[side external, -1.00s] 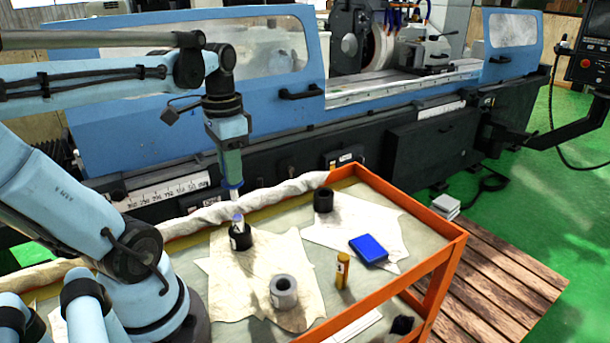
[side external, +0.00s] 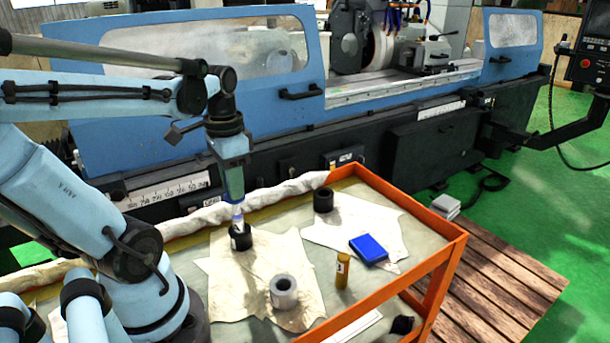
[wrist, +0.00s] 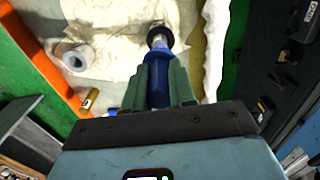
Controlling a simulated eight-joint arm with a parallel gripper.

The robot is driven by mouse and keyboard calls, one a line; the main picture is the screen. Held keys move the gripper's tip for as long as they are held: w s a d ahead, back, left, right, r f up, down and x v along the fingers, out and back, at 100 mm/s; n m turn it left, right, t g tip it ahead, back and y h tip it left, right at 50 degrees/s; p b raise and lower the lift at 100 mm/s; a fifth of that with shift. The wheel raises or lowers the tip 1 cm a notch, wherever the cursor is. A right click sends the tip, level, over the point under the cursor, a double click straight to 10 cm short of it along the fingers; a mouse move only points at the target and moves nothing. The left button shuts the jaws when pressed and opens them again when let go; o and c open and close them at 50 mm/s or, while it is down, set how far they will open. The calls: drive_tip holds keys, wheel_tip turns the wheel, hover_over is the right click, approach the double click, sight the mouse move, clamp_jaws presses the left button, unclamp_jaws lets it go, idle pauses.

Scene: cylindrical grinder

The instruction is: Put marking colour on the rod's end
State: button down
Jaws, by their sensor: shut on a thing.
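My gripper (side external: 233,197) points down over the cart and is shut on a slim blue cylinder, probably a marker. In the wrist view the blue cylinder (wrist: 158,92) lies between my green fingers (wrist: 160,80). The holder also shows in the wrist view (wrist: 153,30). The rod's end is mostly hidden.
A rolled cloth lies along the back edge, with the grinder (side external: 400,150) behind.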

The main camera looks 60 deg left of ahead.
drive_tip(key=shift+f, duration=0.4)
idle(0.6)
drive_tip(key=shift+s+d, duration=0.2)
drive_tip(key=shift+w+a, duration=0.1)
drive_tip(key=shift+w+a, duration=0.3)
drive_tip(key=shift+w, duration=0.05)
drive_tip(key=shift+s+d, duration=0.1)
drive_tip(key=shift+s, duration=0.05)
idle(0.4)
drive_tip(key=shift+s+d, duration=0.3)
drive_tip(key=shift+s, duration=0.05)
drive_tip(key=shift+w+a, duration=0.4)
drive_tip(key=shift+w, duration=0.1)
drive_tip(key=shift+s+d, duration=0.15)
drive_tip(key=shift+s, duration=0.05)
